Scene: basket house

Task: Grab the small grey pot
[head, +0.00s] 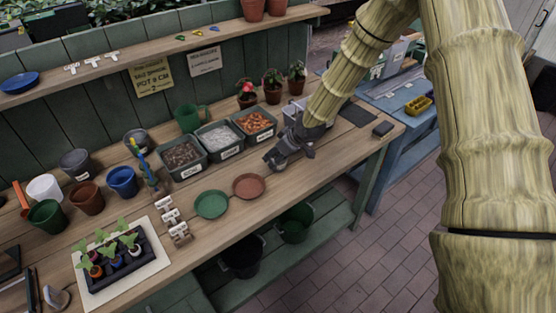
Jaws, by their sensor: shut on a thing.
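My gripper (274,161) is low over the bench, right of the brown saucer and in front of the tray of orange chips. It is shut on a small grey thing that blends with the fingers, so I cannot tell its shape or whether it touches the bench. One grey pot (75,163) stands upright at the left, behind the brown pot. Another grey pot (137,140) stands near the back wall, left of the green jug, partly behind the hand tools. Both are well apart from my gripper.
The wooden bench (225,242) holds a green saucer (211,204), a brown saucer (249,186), a seedling tray (118,264) and several pots at the left. Three filled trays and potted plants stand behind my gripper. A shelf (130,62) runs above. The front right bench is clear.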

